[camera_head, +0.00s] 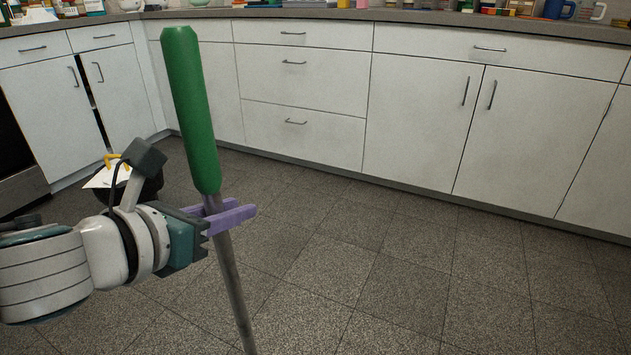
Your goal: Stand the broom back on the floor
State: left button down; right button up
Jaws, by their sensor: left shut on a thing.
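The broom (190,110) has a thick green grip at its top and a grey metal pole below. It stands nearly upright in the left-centre of the head view, its top tilted slightly left. My left gripper (232,216), with purple fingers, is shut on the pole just under the green grip. The pole runs down out of the bottom of the picture, so the broom's head and its contact with the floor are hidden. My right gripper is not in view.
White cabinets (420,120) with drawers line the back under a counter (340,14) holding several items. A dark bin (150,188) with something white and yellow at its top stands behind my left arm. The grey tiled floor (400,270) is clear at centre and right.

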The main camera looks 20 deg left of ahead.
pick_arm(q)
jog(key=shift+f, duration=0.55)
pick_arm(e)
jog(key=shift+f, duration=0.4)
